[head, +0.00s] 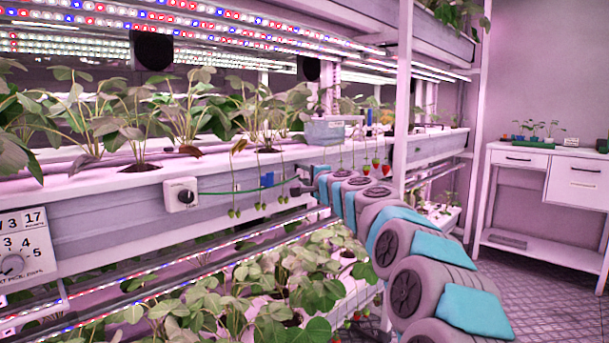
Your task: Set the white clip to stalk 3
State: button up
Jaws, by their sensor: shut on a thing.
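My gripper (297,190) is at the front edge of the white planting channel, at the right end of a thin green line (235,191). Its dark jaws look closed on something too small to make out. I cannot pick out the white clip. A blue clip-like piece (267,179) sits on the channel front just left of my gripper. Several thin stalks hang over the channel edge. Green berries (235,211) hang left of my gripper, and red berries (386,169) hang to its right, behind my arm. I cannot read any stalk numbers.
A white box with a dark knob (181,195) is fixed to the channel front. A white dial panel with numbers (24,248) is at the far left. A grey-blue bin (325,131) stands on the channel. Leafy plants fill the lower shelf. A white bench (540,162) stands at right.

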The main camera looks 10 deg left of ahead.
grip_shut()
jog(key=shift+f, duration=0.1)
dwell(0.8)
